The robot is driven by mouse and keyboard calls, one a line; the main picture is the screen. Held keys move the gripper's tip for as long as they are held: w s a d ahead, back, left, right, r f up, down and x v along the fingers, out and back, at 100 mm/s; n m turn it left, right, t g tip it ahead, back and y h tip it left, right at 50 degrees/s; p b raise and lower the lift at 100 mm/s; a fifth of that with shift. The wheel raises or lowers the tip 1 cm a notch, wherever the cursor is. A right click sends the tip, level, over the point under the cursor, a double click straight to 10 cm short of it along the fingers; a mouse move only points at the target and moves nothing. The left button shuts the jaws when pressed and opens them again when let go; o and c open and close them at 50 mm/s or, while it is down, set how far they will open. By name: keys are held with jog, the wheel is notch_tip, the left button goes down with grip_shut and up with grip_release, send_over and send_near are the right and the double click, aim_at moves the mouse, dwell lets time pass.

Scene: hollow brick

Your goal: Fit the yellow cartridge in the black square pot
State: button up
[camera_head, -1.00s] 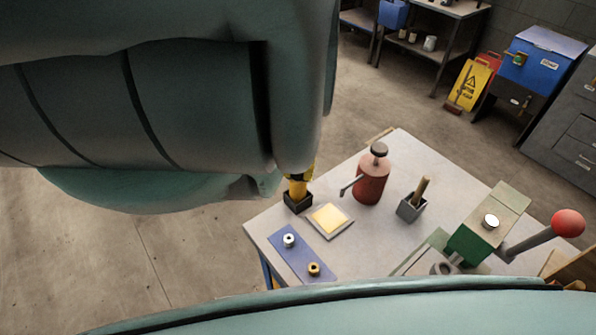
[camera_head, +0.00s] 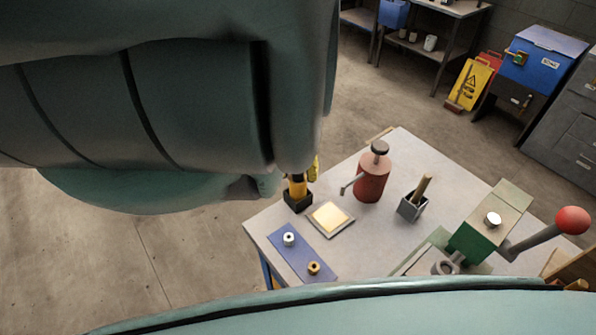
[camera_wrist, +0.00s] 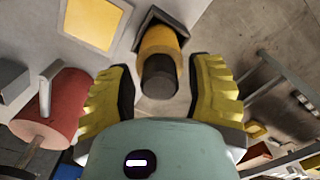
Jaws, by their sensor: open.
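The yellow cartridge (camera_wrist: 160,45) has a dark end that faces the wrist camera. It stands in the black square pot (camera_wrist: 150,20), its lower part inside the pot's walls. In the head view the cartridge (camera_head: 297,186) looks upright in the pot (camera_head: 297,203) at the table's left corner. My gripper (camera_wrist: 160,88) is open, with one yellow ridged finger on each side of the cartridge's dark end and a visible gap to both. In the head view my arm hides most of the gripper. How deep the cartridge sits cannot be seen.
Right beside the pot lies a tray with a pale yellow pad (camera_head: 330,217). A red can with a spout (camera_head: 371,178) stands behind it. A blue mat (camera_head: 300,256) with two small rings lies in front. A green press (camera_head: 487,225) stands at the right.

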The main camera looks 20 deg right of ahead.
jog(key=shift+r, duration=0.15)
jog(key=shift+w+d+r, duration=0.1)
jog(key=shift+w+r, duration=0.05)
jog(key=shift+r, duration=2.45)
jog(key=shift+w+r, duration=0.1)
jog(key=shift+r, duration=3.15)
jog(key=shift+s, duration=0.1)
